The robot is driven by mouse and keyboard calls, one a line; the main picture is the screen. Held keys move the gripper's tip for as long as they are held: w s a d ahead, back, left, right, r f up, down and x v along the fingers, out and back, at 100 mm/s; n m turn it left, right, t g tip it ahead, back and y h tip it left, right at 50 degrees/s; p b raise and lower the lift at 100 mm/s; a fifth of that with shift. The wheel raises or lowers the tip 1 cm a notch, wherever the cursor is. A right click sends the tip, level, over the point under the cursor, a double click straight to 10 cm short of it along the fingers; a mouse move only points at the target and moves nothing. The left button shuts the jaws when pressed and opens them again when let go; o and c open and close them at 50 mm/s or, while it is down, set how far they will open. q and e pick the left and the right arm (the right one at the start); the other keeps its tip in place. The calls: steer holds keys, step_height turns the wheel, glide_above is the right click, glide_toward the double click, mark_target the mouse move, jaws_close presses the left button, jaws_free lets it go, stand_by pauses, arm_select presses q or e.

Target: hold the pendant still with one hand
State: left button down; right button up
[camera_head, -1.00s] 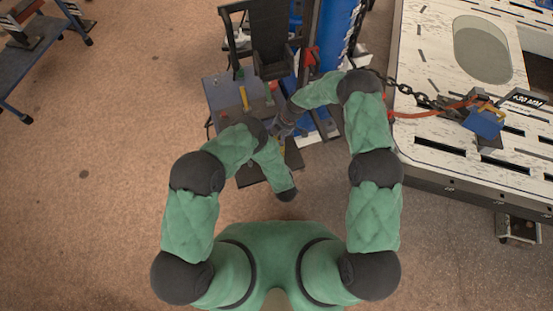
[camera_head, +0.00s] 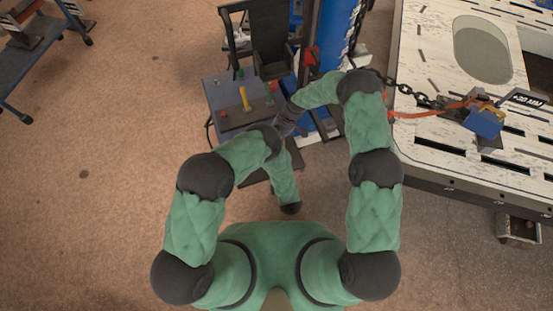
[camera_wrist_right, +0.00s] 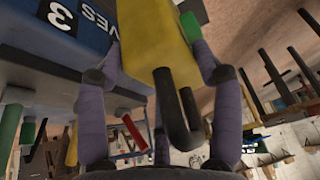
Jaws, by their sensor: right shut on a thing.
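The pendant (camera_wrist_right: 158,45) is a yellow block with a black hooked loop at its near end, large in the right wrist view. A green part shows on its right side. My right gripper (camera_wrist_right: 160,75) has one finger on each side of the yellow body and is shut on it. In the head view my right gripper (camera_head: 285,124) is small and dark beside the blue-grey bench, and I cannot make out the pendant there. My left arm bends toward the same bench and then back. Its gripper cannot be made out.
The bench (camera_head: 215,92) carries a yellow lever (camera_head: 243,97) and red and green parts. A blue column (camera_head: 337,40) stands behind. Open floor is at left.

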steer(key=o, duration=1.7)
steer(key=v, duration=1.2)
steer(key=shift+f, duration=0.1)
